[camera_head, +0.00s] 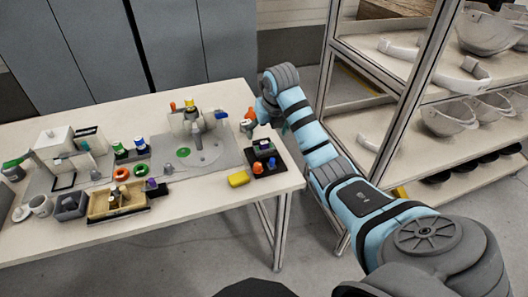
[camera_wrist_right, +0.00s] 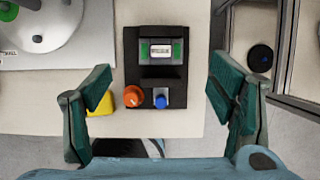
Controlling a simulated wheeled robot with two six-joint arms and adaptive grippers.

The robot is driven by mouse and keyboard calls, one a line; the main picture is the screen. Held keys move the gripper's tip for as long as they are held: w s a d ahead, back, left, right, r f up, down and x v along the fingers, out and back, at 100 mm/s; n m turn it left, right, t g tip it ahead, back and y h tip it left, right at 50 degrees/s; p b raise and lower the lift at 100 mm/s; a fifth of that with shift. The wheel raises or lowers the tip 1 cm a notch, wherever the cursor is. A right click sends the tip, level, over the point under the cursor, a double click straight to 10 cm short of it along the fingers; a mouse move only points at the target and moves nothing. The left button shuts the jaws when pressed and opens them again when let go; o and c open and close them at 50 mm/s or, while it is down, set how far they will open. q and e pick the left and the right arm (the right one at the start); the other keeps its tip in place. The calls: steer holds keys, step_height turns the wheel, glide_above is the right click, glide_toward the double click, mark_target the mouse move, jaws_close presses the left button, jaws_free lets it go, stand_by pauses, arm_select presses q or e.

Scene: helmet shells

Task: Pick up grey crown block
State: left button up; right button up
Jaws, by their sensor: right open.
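I cannot tell for certain which item is the grey crown block. Small grey pieces sit on the table in the head view, one near the left middle (camera_head: 96,174) and one by the board (camera_head: 168,169). My right gripper (camera_head: 262,115) is over the right end of the table. In the right wrist view my right gripper (camera_wrist_right: 161,88) is open, with its dark green fingers wide apart and nothing between them. A black device (camera_wrist_right: 135,91) with an orange knob (camera_wrist_right: 133,97) and a blue knob (camera_wrist_right: 160,101) lies below. My left gripper is out of view.
A yellow block (camera_head: 238,179) lies near the front edge of the table (camera_head: 200,205). A shelf rack (camera_head: 400,100) with helmet shells (camera_head: 450,117) is close right.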

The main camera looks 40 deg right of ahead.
mark_target(264, 142)
steer(key=b+x, duration=0.1)
steer(key=x, duration=0.8)
steer(key=shift+f+b, duration=0.1)
steer(key=shift+b, duration=0.2)
steer(key=c, duration=1.2)
steer(key=shift+c, duration=0.2)
step_height(264, 142, up, 8)
steer(key=shift+f+p, duration=0.15)
steer(key=shift+p, duration=0.7)
step_height(264, 142, up, 13)
steer(key=p, duration=1.1)
steer(key=shift+f, duration=0.25)
